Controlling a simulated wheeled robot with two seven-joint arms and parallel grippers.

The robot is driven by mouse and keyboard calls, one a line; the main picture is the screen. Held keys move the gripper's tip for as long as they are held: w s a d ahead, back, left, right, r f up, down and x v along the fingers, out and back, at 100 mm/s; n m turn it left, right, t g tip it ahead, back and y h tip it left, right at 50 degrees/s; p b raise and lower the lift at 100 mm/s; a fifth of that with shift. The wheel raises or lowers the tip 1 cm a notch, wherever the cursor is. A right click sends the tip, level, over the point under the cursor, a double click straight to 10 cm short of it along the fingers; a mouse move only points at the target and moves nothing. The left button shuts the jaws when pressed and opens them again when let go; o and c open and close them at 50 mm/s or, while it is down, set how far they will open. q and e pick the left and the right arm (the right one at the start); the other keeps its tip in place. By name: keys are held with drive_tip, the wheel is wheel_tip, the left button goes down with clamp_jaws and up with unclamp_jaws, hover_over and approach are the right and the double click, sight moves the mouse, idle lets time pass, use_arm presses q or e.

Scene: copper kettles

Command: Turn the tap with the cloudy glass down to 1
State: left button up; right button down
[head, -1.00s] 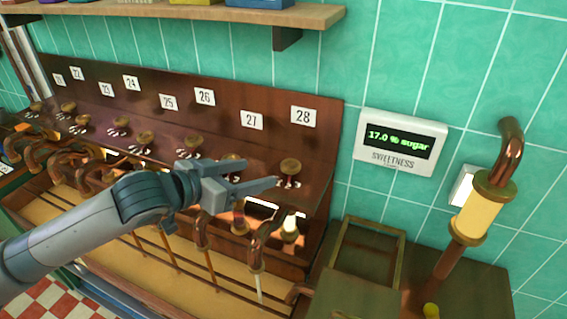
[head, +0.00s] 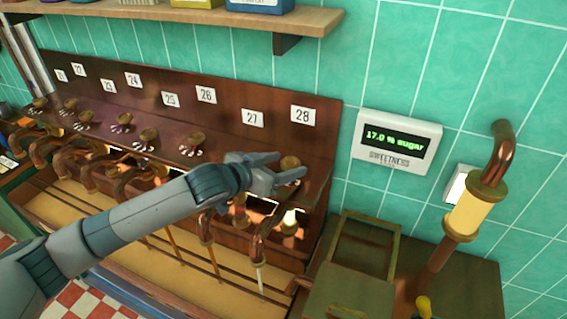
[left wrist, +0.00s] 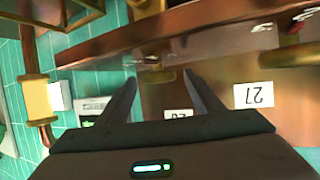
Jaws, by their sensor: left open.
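My left gripper (head: 292,166) is open at the brass knob (head: 289,162) below the number 28 plate (head: 303,114), its fingertips on either side of the knob. Whether they touch it I cannot tell. Below the knob, a small glass (head: 290,219) looks whitish and bright; the glass near 27 (head: 240,220) looks more amber. A pale stream (head: 259,280) shows under the rightmost copper spout (head: 257,247). In the left wrist view my open fingers (left wrist: 163,88) flank an upside-down plate; the knob is unclear there. The knob's dial marks are too small to read. My right gripper is not in view.
A row of knobs and copper spouts runs left along the wooden panel (head: 215,75). A sweetness display (head: 395,142) reads 17.0 % sugar. A yellow glass cylinder on a copper pipe (head: 467,218) stands at right. A shelf (head: 180,14) hangs above.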

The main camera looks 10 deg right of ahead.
use_arm(q)
drive_tip(key=shift+c, duration=0.3)
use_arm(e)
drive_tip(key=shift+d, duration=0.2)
use_arm(q)
drive_tip(key=c, duration=1)
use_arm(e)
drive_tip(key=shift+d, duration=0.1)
